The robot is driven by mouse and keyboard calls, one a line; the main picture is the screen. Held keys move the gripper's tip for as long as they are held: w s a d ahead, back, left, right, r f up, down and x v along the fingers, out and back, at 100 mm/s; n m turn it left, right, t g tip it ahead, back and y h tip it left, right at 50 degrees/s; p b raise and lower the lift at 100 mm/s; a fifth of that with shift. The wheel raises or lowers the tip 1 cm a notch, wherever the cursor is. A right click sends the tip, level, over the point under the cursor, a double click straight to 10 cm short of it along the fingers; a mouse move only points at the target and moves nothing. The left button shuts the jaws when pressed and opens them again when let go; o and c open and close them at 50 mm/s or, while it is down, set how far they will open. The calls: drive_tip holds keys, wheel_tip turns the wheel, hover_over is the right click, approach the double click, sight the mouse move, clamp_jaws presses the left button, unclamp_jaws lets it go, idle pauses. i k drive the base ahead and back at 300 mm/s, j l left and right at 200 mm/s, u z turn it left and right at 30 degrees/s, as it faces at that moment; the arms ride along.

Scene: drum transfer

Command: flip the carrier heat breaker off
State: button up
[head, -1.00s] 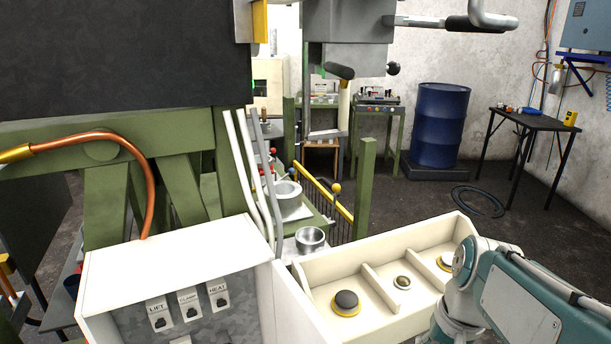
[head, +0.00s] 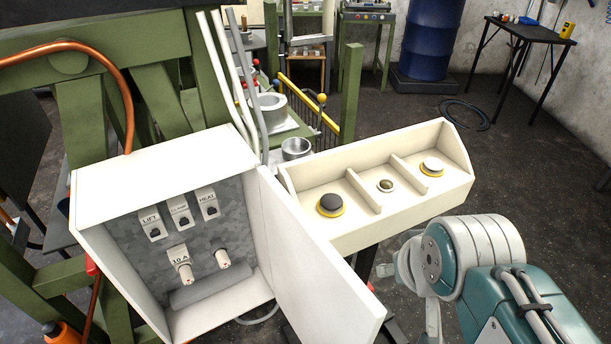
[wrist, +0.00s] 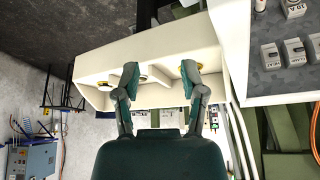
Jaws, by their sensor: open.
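The breaker labelled HEAT (head: 209,206) is the rightmost of three in a row inside the open white box (head: 183,150) in the head view. Its black lever is too small to tell which way it is set. The LIFT breaker (head: 154,229) and the middle breaker (head: 182,217) sit to its left. In the wrist view, which looks upside down, the HEAT breaker (wrist: 270,56) is at the right. My gripper (wrist: 161,72) is open and empty, its fingers apart in front of the button console. It is well to the side of the breaker box, touching no breaker.
The box's open door (head: 315,265) stands between the breakers and my arm. A cream console (head: 380,205) with several buttons is behind the door. Two fuse holders (head: 183,270) sit below the breakers. An orange cable (head: 105,52) runs down behind the box.

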sight(211, 211)
drive_tip(key=l+u, duration=0.4)
drive_tip(key=k+l+u, duration=0.1)
drive_tip(key=l+u, duration=0.25)
drive_tip(key=k+l+u, duration=0.1)
drive_tip(key=l+u, duration=0.3)
drive_tip(key=k+l+u, duration=0.2)
drive_tip(key=l+u, duration=0.2)
drive_tip(key=k+l+u, duration=0.2)
drive_tip(key=u, duration=0.15)
